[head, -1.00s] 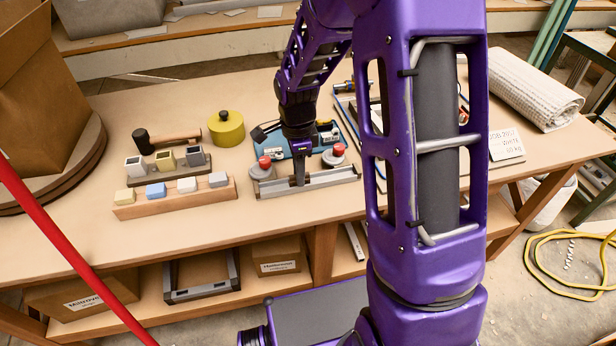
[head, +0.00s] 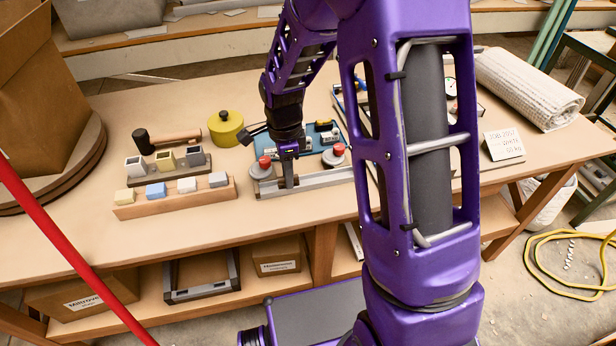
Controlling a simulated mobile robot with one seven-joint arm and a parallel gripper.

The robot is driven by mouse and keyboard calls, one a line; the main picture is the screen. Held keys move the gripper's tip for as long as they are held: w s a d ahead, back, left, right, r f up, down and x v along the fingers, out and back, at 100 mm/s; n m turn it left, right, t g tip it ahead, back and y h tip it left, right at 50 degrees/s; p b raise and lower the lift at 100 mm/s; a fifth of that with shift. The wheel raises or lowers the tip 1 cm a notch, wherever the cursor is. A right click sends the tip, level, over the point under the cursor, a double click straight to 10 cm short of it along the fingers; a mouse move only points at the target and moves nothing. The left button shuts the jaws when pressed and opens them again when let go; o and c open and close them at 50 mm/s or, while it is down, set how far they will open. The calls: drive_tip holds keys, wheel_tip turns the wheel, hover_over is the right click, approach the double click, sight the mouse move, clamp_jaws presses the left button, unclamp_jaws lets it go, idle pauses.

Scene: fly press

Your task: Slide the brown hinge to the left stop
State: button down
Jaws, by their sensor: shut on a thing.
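A grey metal rail (head: 325,180) lies along the front of the workbench, with a grey round base topped by a red knob behind each end: the left knob (head: 265,162) and the right knob (head: 338,149). My gripper (head: 289,184) points straight down at the left part of the rail. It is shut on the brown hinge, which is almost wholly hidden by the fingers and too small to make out. The gripper is a short way from the rail's left end. I cannot tell whether the hinge touches a stop there.
Left of the rail stands a wooden block with several coloured cubes (head: 176,200), with a row of small cups, a mallet (head: 165,140) and a yellow pot (head: 226,128) behind. A blue tray (head: 328,137) lies behind the rail. The bench front before the rail is clear.

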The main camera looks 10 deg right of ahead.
drive_tip(key=shift+a, duration=0.15)
drive_tip(key=shift+a, duration=1.1)
drive_tip(key=shift+a, duration=0.1)
drive_tip(key=shift+a, duration=0.75)
drive_tip(key=c, duration=0.6)
unclamp_jaws()
drive_tip(key=shift+c, duration=1.4)
drive_tip(key=shift+r, duration=0.1)
